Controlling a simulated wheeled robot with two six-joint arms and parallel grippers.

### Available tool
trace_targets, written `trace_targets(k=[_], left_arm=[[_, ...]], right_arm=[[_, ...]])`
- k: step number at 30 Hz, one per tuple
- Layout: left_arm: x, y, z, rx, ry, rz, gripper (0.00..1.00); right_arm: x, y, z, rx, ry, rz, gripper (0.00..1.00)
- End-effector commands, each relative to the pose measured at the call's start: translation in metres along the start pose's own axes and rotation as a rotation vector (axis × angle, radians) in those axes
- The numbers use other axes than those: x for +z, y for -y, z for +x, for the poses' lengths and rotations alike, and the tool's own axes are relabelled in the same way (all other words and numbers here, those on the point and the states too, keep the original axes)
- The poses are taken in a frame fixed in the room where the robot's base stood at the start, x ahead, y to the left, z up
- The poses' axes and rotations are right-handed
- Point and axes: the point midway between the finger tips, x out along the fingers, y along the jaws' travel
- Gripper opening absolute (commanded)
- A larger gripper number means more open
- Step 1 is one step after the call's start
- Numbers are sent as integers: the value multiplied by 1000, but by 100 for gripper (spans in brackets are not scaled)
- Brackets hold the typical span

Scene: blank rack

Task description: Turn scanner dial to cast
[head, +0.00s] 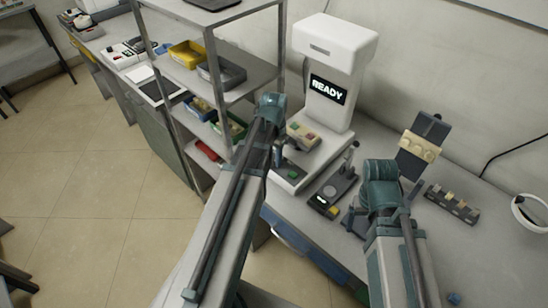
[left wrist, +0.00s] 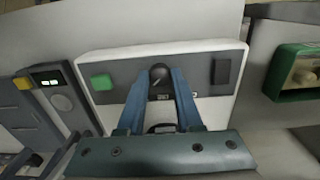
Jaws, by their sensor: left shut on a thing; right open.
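The white scanner (head: 335,45) stands on the bench with a lit screen (head: 328,89) reading READY. My left gripper (left wrist: 160,88) is shut on the dial, one blue finger on each side. Small print under the dial is partly hidden by the fingers and too small to read. In the head view my left arm hides the dial. My right gripper (head: 381,210) is open, over the bench right of the scanner.
A green button (left wrist: 101,82) and a dark switch (left wrist: 221,71) flank the dial. A metal shelf rack (head: 215,70) with bins stands left of the scanner. A small dark device (head: 333,193), a stand (head: 422,150) and a dark strip (head: 452,204) are on the bench.

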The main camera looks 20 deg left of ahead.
Motion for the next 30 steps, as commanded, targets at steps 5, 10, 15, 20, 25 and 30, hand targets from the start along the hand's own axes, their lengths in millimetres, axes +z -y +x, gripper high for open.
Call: trace_targets(k=[5,10,15,20,25,30], left_arm=[[0,0,0,0,0,-2,0],[0,0,0,0,0,-30,0],[0,0,0,0,0,-116,0],[0,0,0,0,0,-247,0],[0,0,0,0,0,-410,0],[0,0,0,0,0,-572,0]], right_arm=[[0,0,0,0,0,0,85],[0,0,0,0,0,0,85],[0,0,0,0,0,0,85],[0,0,0,0,0,0,85],[0,0,0,0,0,0,85],[0,0,0,0,0,0,85]])
